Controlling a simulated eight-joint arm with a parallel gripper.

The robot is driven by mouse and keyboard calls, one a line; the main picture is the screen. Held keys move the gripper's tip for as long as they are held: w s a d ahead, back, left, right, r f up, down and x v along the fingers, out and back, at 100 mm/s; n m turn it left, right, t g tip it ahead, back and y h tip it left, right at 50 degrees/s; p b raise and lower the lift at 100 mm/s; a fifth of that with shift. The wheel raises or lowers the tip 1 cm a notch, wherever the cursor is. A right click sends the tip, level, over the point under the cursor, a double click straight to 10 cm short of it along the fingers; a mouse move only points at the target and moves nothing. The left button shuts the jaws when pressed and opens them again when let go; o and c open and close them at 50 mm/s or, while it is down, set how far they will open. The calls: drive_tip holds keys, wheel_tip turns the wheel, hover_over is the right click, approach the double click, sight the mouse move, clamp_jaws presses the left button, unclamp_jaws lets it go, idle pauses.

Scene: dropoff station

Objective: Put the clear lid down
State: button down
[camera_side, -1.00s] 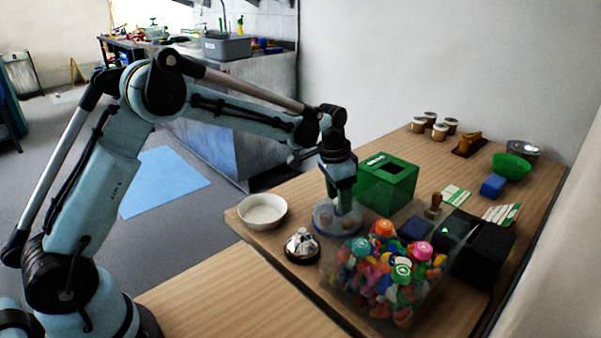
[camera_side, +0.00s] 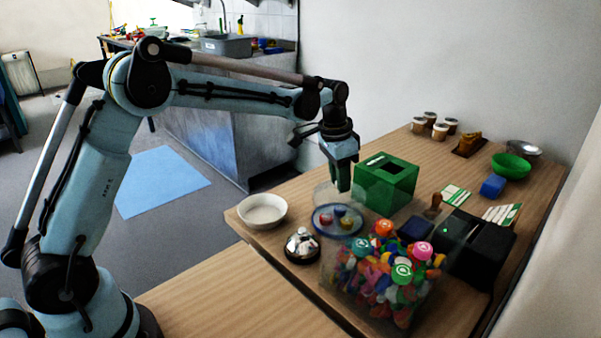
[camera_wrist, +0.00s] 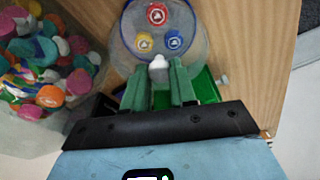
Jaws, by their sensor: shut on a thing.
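My gripper (camera_side: 343,186) is shut on the pale knob (camera_wrist: 158,70) of the clear lid (camera_wrist: 201,60). The lid is see-through and faint, and its edge is hard to make out. It is held above a round, blue-rimmed dish (camera_side: 317,225), which also shows in the wrist view (camera_wrist: 126,40). A red, a yellow and a blue cap lie in the dish and show through the lid. In the side view the lid is only a faint haze (camera_side: 325,195) below and left of the fingers.
A clear bin of colourful caps (camera_side: 385,275) stands in front of the dish. A silver bell (camera_side: 302,243) and a white bowl (camera_side: 262,210) are to the left. A green box (camera_side: 386,184) is close behind. Bare table lies farther back (camera_side: 400,150).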

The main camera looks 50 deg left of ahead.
sight(325, 190)
wheel_tip(325, 190, up, 4)
drive_tip(key=a, duration=0.1)
drive_tip(key=s+a, duration=0.1)
drive_tip(key=a+r, duration=0.1)
drive_tip(key=shift+s, duration=0.25)
drive_tip(key=shift+w+a+f, duration=0.5)
drive_tip(key=shift+a+f, duration=1.35)
drive_tip(key=shift+a, duration=0.05)
drive_tip(key=shift+w+a+f, duration=0.5)
drive_tip(key=shift+a+f, duration=1.3)
drive_tip(key=shift+a, duration=0.15)
drive_tip(key=shift+w+a+f, duration=0.5)
drive_tip(key=shift+a+f, duration=1.35)
drive_tip(key=shift+a, duration=0.05)
drive_tip(key=shift+f, duration=0.1)
drive_tip(key=c, duration=0.9)
unclamp_jaws()
